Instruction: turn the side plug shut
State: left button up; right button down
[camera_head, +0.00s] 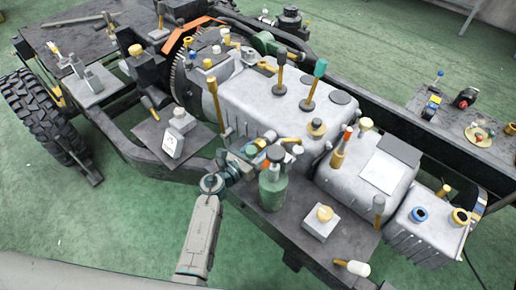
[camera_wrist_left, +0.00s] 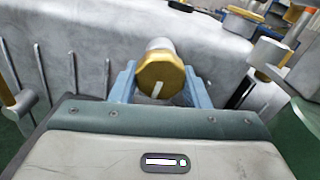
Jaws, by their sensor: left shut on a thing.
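The side plug (camera_wrist_left: 160,82) shows in the left wrist view as a gold, faceted knob with a white line on its face and a pale collar behind it. It sits at the grey metal housing's side wall. My left gripper (camera_wrist_left: 158,70) has one blue finger on each side of the plug and is shut on it. In the head view the left gripper (camera_head: 245,163) is at the near side of the grey housing (camera_head: 245,105). The plug is mostly hidden there by the gripper and nearby parts. My right gripper is not in view.
A green bottle (camera_head: 273,190) stands on a dark plate just right of the gripper. A pale block with a gold knob (camera_head: 321,220) stands farther right. A white box (camera_head: 174,145) sits on a dark plate to the left. Green floor (camera_head: 130,220) is clear in front.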

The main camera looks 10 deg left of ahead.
pick_arm(q)
jog(key=shift+f+m+b, duration=0.2)
jog(key=shift+m+b, duration=1.75)
jog(key=shift+m, duration=0.05)
jog(key=shift+r+m+b, duration=0.1)
jog(key=shift+m+b, duration=0.75)
jog(key=shift+m, duration=0.25)
jog(key=shift+r+m, duration=0.1)
jog(key=shift+m, duration=0.2)
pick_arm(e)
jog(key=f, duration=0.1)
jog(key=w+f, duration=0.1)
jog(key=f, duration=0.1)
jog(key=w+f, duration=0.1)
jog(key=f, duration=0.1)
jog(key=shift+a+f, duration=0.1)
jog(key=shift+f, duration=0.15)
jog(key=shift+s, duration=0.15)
pick_arm(q)
jog(key=o, duration=0.9)
jog(key=shift+o, duration=0.4)
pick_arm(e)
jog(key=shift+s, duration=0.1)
